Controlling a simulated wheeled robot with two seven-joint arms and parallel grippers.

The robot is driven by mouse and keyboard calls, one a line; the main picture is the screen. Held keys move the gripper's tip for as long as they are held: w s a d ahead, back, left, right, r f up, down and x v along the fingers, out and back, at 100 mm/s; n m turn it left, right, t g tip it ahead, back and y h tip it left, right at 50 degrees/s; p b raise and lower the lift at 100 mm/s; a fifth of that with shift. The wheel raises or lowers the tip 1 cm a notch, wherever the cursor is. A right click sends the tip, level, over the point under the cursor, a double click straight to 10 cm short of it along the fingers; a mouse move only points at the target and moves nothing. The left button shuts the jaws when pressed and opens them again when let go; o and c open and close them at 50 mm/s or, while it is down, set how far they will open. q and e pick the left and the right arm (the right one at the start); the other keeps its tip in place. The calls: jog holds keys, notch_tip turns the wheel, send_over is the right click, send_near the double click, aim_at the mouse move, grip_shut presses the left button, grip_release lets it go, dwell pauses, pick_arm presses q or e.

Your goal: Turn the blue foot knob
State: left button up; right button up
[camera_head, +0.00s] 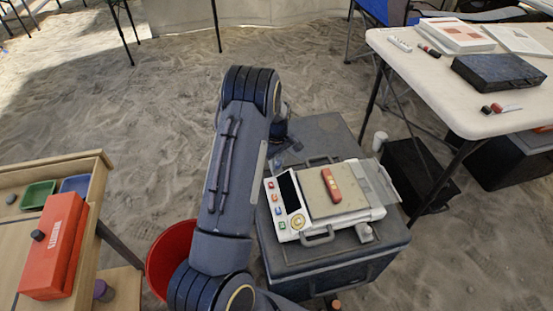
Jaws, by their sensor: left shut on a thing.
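A white device (334,226) with a screen, several coloured buttons and a beige top plate stands on a dark grey case (325,260). A red bar with small yellow marks (331,186) lies on the plate. My left arm reaches over the case's left side. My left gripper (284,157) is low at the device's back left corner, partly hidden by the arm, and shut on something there. That looks like the place of the blue foot knob, but the knob itself is hidden. A pale foot knob (364,232) shows at the front right corner. My right gripper is not in view.
A red bucket (168,262) stands left of the case. A wooden table (82,165) at left holds an orange box (54,246) and small trays. A white table (440,95) at right holds books and a black box (498,71). A clear flap (380,183) sticks out at the device's right.

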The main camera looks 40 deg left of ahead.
aim_at(277, 162)
pick_arm(q)
jog(key=shift+n, duration=0.5)
jog(key=o, duration=1)
notch_tip(277, 162, up, 7)
jog(key=shift+f+p, duration=0.1)
jog(key=shift+p, duration=0.8)
jog(key=shift+r, duration=0.5)
